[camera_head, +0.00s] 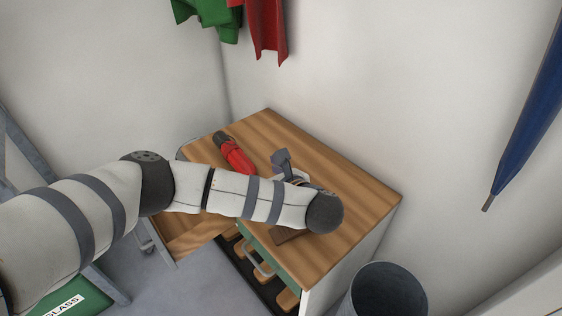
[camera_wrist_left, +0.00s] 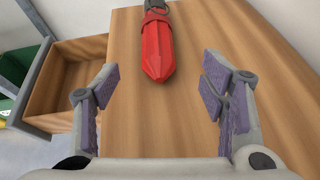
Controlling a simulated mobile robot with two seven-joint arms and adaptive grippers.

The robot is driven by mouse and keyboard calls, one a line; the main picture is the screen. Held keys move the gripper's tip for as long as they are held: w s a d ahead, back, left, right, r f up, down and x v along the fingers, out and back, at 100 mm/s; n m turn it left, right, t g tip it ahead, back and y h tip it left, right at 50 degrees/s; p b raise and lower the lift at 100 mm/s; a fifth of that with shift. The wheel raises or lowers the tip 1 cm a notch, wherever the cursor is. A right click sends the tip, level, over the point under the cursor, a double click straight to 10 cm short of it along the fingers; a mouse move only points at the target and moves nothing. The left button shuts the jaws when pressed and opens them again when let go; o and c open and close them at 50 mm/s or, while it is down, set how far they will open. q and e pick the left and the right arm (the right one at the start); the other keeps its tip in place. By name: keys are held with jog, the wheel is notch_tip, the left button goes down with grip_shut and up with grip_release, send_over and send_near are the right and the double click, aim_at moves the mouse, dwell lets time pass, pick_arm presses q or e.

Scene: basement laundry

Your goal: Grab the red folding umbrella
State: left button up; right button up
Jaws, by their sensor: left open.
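The red folding umbrella (camera_head: 236,155) lies on the wooden top of a cabinet, toward its back left, with a dark handle end pointing away. In the left wrist view the red umbrella (camera_wrist_left: 157,50) lies at the top centre, its near end just beyond and between the finger lines. My left gripper (camera_wrist_left: 158,90) is open and empty, with its purple-grey pads apart on both sides. In the head view my left gripper (camera_head: 283,163) is mostly hidden behind my own wrist, to the right of the umbrella. My right gripper is not in view.
The wooden cabinet top (camera_head: 340,190) is mostly bare. An open wooden drawer (camera_wrist_left: 68,80) sticks out at the left. A grey bin (camera_head: 388,290) stands at the cabinet's right. A blue closed umbrella (camera_head: 528,115) hangs at the right wall. Red and green cloths (camera_head: 266,30) hang above.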

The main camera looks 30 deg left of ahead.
aim_at(248, 169)
pick_arm(q)
jog(key=shift+w+a+f+n+g+y, duration=0.2)
jog(key=shift+a+n+g+y, duration=0.1)
jog(key=shift+n, duration=0.2)
jog(key=b+x, duration=0.5)
jog(key=shift+s+f, duration=0.2)
jog(key=shift+f, duration=0.2)
jog(key=x, duration=0.2)
jog(key=b+x, duration=0.1)
jog(key=x, duration=0.1)
jog(key=r+b+x, duration=0.1)
jog(key=x, duration=0.1)
jog(key=shift+w+a, duration=0.45)
jog(key=shift+w, duration=0.05)
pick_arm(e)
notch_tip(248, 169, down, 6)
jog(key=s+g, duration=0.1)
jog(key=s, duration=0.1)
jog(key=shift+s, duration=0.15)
pick_arm(q)
jog(key=c, duration=1.5)
